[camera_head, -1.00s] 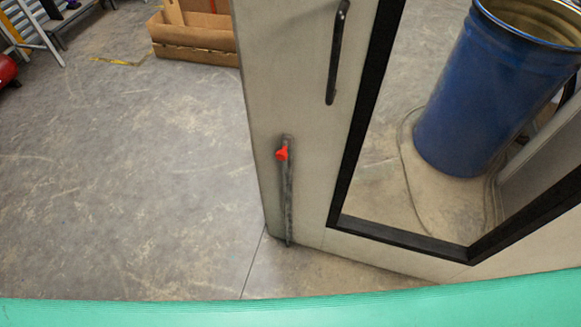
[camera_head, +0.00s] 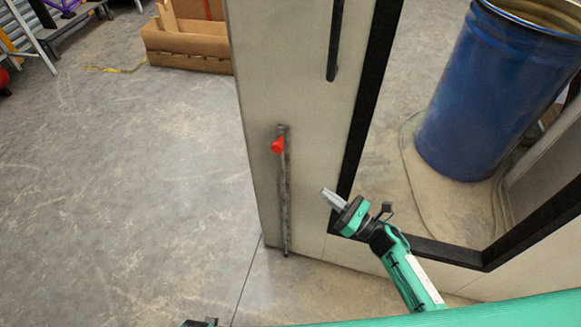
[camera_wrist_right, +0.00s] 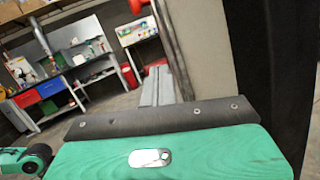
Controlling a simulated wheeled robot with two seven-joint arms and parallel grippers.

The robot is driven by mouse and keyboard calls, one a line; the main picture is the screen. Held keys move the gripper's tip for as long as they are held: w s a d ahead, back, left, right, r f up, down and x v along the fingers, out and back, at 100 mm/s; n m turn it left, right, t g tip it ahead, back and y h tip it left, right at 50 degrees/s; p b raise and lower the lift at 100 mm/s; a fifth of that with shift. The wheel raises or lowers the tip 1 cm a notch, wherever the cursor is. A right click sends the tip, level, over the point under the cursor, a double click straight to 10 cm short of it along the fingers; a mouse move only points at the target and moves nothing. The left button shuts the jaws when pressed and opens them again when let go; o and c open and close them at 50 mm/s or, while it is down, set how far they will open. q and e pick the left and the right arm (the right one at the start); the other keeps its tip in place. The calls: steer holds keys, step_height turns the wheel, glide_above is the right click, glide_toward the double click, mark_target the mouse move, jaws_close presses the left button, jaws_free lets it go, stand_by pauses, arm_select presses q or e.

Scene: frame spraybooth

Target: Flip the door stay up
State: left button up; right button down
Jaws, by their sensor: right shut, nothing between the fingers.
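The door stay (camera_head: 286,200) is a thin grey bar hanging down along the lower left part of the pale door (camera_head: 265,80). It has a red piece (camera_head: 277,146) near its top, and its lower end is near the floor. My right gripper (camera_head: 328,194) is to the right of the stay, apart from it, in front of the black window frame. Its fingers are shut and empty, pointing up and left. In the right wrist view the shut fingers (camera_wrist_right: 158,85) point toward the door's edge, with a red patch just behind their tips.
A black handle (camera_head: 335,40) is on the door above the stay. A blue drum (camera_head: 470,95) stands behind the window opening. A cardboard box (camera_head: 190,48) is on the floor at the back.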

arm_select(q)
steer(key=shift+w+r, duration=0.25)
steer(key=shift+r, duration=0.2)
arm_select(e)
steer(key=n, duration=0.1)
steer(key=r+n+y, duration=0.1)
steer(key=a+r+n+g, duration=0.1)
steer(key=shift+s+r+y, duration=0.15)
steer(key=shift+s+y, duration=0.15)
arm_select(q)
steer(key=s+a+f+p, duration=0.3)
steer(key=s+f+p, duration=0.1)
steer(key=s+f, duration=0.4)
steer(key=shift+s+f, duration=0.2)
steer(key=shift+f, duration=0.6)
arm_select(e)
steer(key=r+x, duration=0.2)
steer(key=x, duration=1)
steer(key=shift+r, duration=0.4)
